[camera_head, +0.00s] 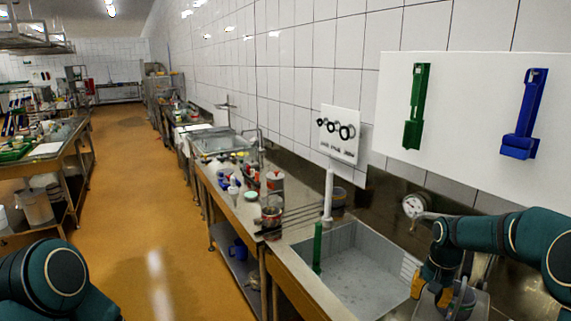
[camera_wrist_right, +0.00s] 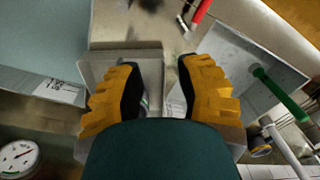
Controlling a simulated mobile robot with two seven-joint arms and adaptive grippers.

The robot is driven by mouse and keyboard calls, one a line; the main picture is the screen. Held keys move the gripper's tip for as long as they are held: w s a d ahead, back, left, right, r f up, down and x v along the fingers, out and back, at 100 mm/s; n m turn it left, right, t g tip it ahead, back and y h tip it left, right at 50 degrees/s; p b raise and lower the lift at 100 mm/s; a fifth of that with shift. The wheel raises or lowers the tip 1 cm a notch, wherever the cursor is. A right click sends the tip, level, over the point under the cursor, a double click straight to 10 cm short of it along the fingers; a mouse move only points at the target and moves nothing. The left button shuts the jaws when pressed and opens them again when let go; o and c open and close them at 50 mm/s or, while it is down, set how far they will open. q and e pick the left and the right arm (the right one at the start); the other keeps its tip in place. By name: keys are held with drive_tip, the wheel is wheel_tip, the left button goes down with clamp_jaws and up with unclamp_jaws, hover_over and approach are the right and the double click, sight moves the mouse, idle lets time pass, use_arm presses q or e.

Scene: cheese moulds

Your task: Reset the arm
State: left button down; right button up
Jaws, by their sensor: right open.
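My right arm, teal, comes in from the right in the head view. Its yellow-fingered gripper (camera_head: 432,291) is low beside the right end of the sink basin (camera_head: 352,262). In the right wrist view the two yellow fingers (camera_wrist_right: 160,98) stand apart, with a grey metal box-like piece (camera_wrist_right: 124,56) behind them. Nothing is clearly held between the fingers; the dark palm housing hides part of the gap. My left arm shows only as teal links at the lower left of the head view, and its gripper is out of frame.
A round dial gauge (camera_head: 414,205) is by the wall, close to my right forearm. A green-handled tool (camera_head: 317,248) stands at the basin's left side. Green (camera_head: 416,108) and blue (camera_head: 524,115) holders hang on the white wall panel. The orange floor (camera_head: 140,190) is open.

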drive_tip(key=s+a+f+n+y, duration=0.1)
drive_tip(key=s+a+f, duration=0.3)
drive_tip(key=a+f, duration=0.3)
drive_tip(key=s+a+f+n+t+y, duration=0.1)
drive_tip(key=s+a+f, duration=0.35)
drive_tip(key=a, duration=0.35)
drive_tip(key=s+a+f+n+y, duration=0.1)
drive_tip(key=s+a+f, duration=0.2)
drive_tip(key=a+f, duration=0.45)
drive_tip(key=s+a+f+n, duration=0.15)
drive_tip(key=s+a, duration=0.35)
drive_tip(key=s, duration=0.5)
wheel_tip(320, 180, down, 10)
drive_tip(key=b, duration=0.9)
drive_tip(key=shift+w+a+f+t, duration=0.15)
drive_tip(key=shift+w+a+t, duration=0.05)
drive_tip(key=shift+a+t, duration=0.1)
